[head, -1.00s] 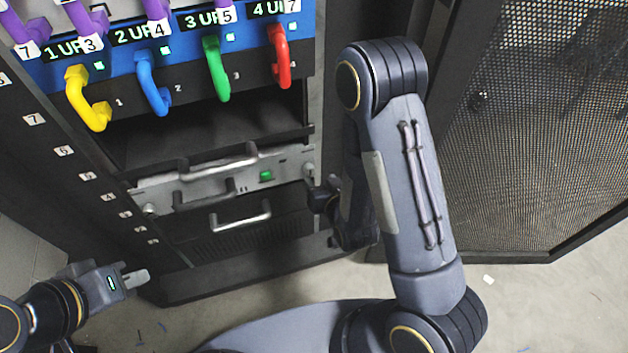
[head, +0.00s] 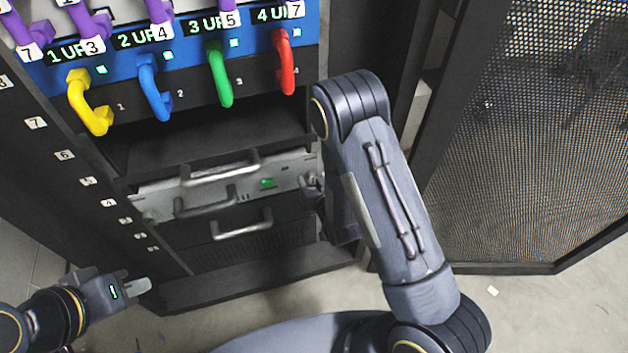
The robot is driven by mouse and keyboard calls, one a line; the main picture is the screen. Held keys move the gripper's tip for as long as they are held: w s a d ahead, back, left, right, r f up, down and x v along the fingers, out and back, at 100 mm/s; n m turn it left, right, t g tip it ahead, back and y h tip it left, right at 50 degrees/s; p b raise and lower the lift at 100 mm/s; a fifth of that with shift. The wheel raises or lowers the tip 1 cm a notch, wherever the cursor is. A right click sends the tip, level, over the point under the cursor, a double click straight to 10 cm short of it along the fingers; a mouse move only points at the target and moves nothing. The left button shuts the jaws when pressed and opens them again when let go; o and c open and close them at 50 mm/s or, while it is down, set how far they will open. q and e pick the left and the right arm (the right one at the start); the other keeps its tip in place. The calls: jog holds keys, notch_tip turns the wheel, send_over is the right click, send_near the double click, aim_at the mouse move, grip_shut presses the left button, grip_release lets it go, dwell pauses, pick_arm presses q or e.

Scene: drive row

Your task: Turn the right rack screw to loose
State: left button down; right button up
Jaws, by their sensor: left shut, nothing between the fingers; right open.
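The silver rack unit (head: 285,178) sits low in the rack, with a small green light and metal handles on its front. The right rack screw is at the unit's right end, where my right gripper covers it, so I cannot see how it is turned. My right gripper (head: 311,187) is open with its fingers at that end of the unit; contact with the screw cannot be told. My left gripper (head: 138,287) is shut and empty, low at the left, apart from the rack.
Yellow (head: 90,105), blue (head: 152,90), green (head: 219,75) and red (head: 287,62) cables hang from the panel above. A dark drawer with a handle (head: 241,226) is below the unit. A mesh door (head: 530,150) stands open at the right.

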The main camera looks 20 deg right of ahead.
jog(key=c, duration=1)
jog(key=shift+o, duration=0.2)
